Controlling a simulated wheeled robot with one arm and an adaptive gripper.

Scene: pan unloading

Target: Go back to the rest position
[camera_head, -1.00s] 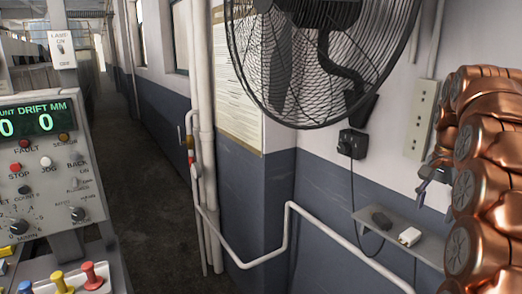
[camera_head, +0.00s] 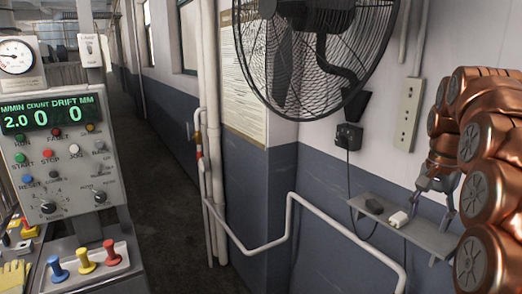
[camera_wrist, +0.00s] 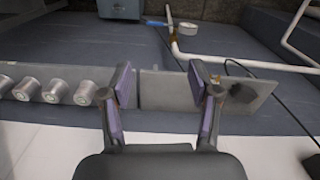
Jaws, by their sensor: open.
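My gripper (camera_head: 438,181) is at the right edge of the head view, beside my copper-coloured arm, in front of the wall above a small grey shelf (camera_head: 428,236). In the wrist view my gripper (camera_wrist: 161,85) has its two purple-padded fingers wide apart, with nothing between them. A grey plate (camera_wrist: 160,92) lies beyond the fingertips. No pan shows in either view.
A control panel (camera_head: 62,160) with coloured levers stands at the left. A caged fan (camera_head: 310,60) and white pipes (camera_head: 258,245) are on the wall. The corridor floor (camera_head: 165,190) is clear.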

